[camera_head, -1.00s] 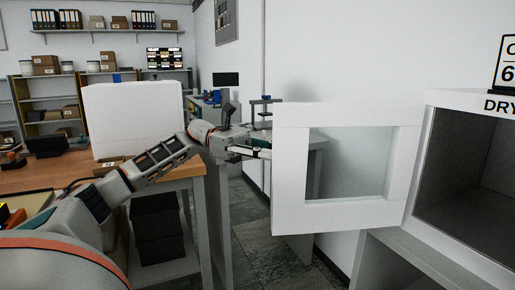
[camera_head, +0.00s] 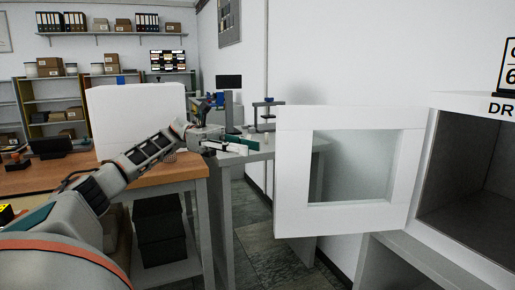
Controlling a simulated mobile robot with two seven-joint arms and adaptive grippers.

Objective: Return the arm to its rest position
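My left arm comes in from the lower left and reaches over the wooden bench. Its gripper (camera_head: 246,147) points right, with its two fingers a little apart and nothing seen between them. It hangs left of the white door (camera_head: 292,170) of the drying cabinet, clear of the door's edge. The door stands swung open and has a glass window. The cabinet (camera_head: 425,180) is at the right, with its dark inside showing. My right gripper is not in view.
The wooden bench (camera_head: 185,172) with a large white box (camera_head: 135,120) lies behind and below my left arm. A grey table (camera_head: 262,152) with a small press stands behind the gripper. Shelves line the back wall. Floor shows between bench and door.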

